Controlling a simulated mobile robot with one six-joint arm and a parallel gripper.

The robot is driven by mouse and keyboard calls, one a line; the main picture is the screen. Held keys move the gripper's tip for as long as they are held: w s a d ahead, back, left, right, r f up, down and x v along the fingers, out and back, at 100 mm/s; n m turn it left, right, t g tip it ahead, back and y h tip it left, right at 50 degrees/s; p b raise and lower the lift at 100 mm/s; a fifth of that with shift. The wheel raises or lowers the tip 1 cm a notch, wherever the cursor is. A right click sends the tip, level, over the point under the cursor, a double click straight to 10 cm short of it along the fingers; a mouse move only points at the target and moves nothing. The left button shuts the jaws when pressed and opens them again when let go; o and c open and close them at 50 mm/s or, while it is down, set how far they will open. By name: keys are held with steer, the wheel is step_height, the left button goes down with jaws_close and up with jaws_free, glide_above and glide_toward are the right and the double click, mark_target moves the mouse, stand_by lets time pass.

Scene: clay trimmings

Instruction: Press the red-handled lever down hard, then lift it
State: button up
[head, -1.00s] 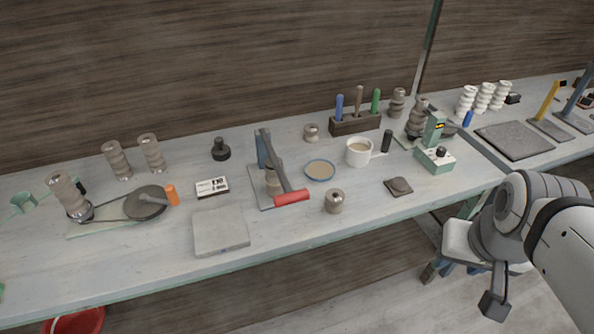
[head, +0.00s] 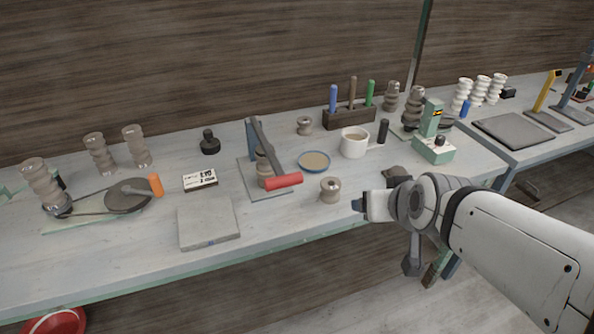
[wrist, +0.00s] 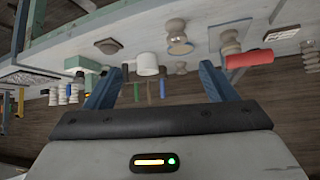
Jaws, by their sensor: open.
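The lever's red handle (head: 284,181) is at the front end of a dark bar. The bar slopes down toward the bench front from a blue post (head: 253,138) on a grey base plate (head: 252,184). A ribbed clay piece (head: 264,168) stands under the bar, partly hidden. In the wrist view the red handle (wrist: 250,59) is at right, outside the fingers. My gripper (head: 358,204) is to the right of the handle, apart from it, near the bench's front edge. In the wrist view its blue fingers (wrist: 160,68) are spread and empty.
A small clay spool (head: 330,189) stands between my gripper and the handle. A blue-rimmed dish (head: 314,162) and white mug (head: 354,143) are behind. A grey slab (head: 208,223) lies left of the lever. The front bench edge is clear between slab and spool.

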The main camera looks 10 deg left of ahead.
mark_target(285, 185)
steer(key=shift+o, duration=1.4)
steer(key=w+a+f+n+t+y+b, duration=0.1)
steer(key=w+a+f+t+y+b, duration=0.1)
steer(key=a+f+b, duration=0.3)
steer(key=shift+w+a+t, duration=0.4)
steer(key=shift+w+a, duration=0.1)
steer(key=shift+a, duration=0.4)
steer(key=shift+o, duration=0.8)
steer(key=a+f+n+t+y+b, duration=0.2)
steer(key=a+t+y+b, duration=0.1)
steer(key=a+b, duration=0.5)
steer(key=shift+a+y, duration=0.6)
steer(key=shift+y, duration=0.1)
steer(key=shift+w+a+r+t+y+b, duration=0.1)
steer(key=shift+a+r+t+y+b, duration=0.1)
steer(key=shift+a, duration=0.2)
steer(key=shift+w+a+r+t+y+b, duration=0.1)
steer(key=shift+a+t+y, duration=0.1)
steer(key=shift+a, duration=0.15)
steer(key=shift+x, duration=3.5)
steer(key=shift+c, duration=0.3)
